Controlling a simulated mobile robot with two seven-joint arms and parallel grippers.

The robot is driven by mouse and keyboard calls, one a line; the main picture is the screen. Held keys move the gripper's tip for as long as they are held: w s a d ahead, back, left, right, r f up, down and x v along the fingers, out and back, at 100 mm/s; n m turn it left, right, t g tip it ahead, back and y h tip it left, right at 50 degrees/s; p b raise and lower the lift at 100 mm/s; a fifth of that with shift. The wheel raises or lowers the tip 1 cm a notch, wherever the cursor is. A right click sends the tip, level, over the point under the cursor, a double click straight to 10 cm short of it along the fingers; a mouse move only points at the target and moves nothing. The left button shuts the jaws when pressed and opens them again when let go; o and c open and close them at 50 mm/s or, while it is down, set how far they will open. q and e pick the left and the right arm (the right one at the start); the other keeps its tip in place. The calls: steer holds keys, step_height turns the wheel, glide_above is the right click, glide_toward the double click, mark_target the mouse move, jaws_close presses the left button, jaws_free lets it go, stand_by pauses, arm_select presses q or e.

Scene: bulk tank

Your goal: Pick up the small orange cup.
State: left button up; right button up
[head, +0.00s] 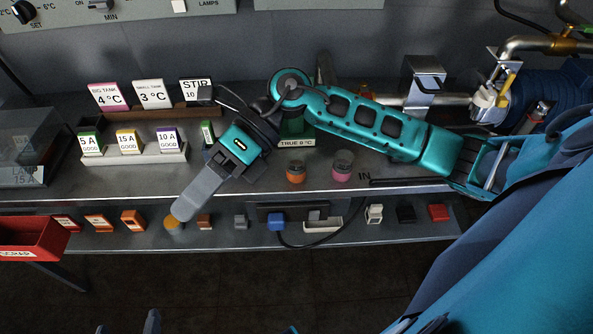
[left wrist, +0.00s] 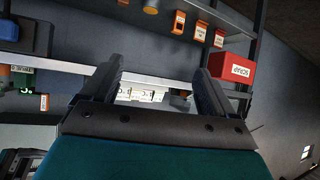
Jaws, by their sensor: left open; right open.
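The small orange cup (head: 295,173) stands on the bench in the head view, left of a pink cup (head: 342,166). An orange item at the left edge of the left wrist view (left wrist: 4,70) may be the same cup. My right gripper (head: 181,208) reaches over the bench from the right, its fingers slanting down-left over the front edge, left of and apart from the cup. My left gripper (head: 126,325) barely shows at the bottom of the head view, well in front of the bench. Its spread, empty fingers show in the left wrist view (left wrist: 160,75).
Label stands (head: 150,157) and a dark clear-lidded box (head: 28,145) occupy the bench's left. A red bin (head: 35,238) hangs at the front left. A lower front shelf (head: 350,232) holds several small items and a cable. Pipes and a valve stand back right.

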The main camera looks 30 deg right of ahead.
steer(key=w+d+f+n+t+h+b, duration=0.1)
steer(key=w+d+f+n+h, duration=0.25)
steer(key=d+h, duration=0.5)
steer(key=m+t+h, duration=0.1)
steer(key=t+h, duration=0.1)
steer(key=h, duration=0.3)
glide_toward(296, 165)
steer(key=w+d, duration=0.1)
step_height(296, 165, down, 7)
steer(key=shift+w+d+r+b, duration=0.1)
steer(key=shift+w+d+b, duration=0.1)
steer(key=shift+b, duration=0.75)
steer(key=f, duration=0.4)
steer(key=f+b, duration=0.1)
steer(key=shift+w+f, duration=0.25)
steer(key=shift+f, duration=0.15)
arm_select(q)
steer(key=shift+w+d+f, duration=0.15)
steer(key=shift+d+f, duration=0.15)
steer(key=shift+f, duration=0.45)
steer(key=shift+w+d+f, duration=0.15)
steer(key=shift+d+f, duration=0.1)
steer(key=shift+f, duration=0.45)
arm_select(e)
steer(key=shift+r, duration=0.1)
steer(key=c, duration=1)
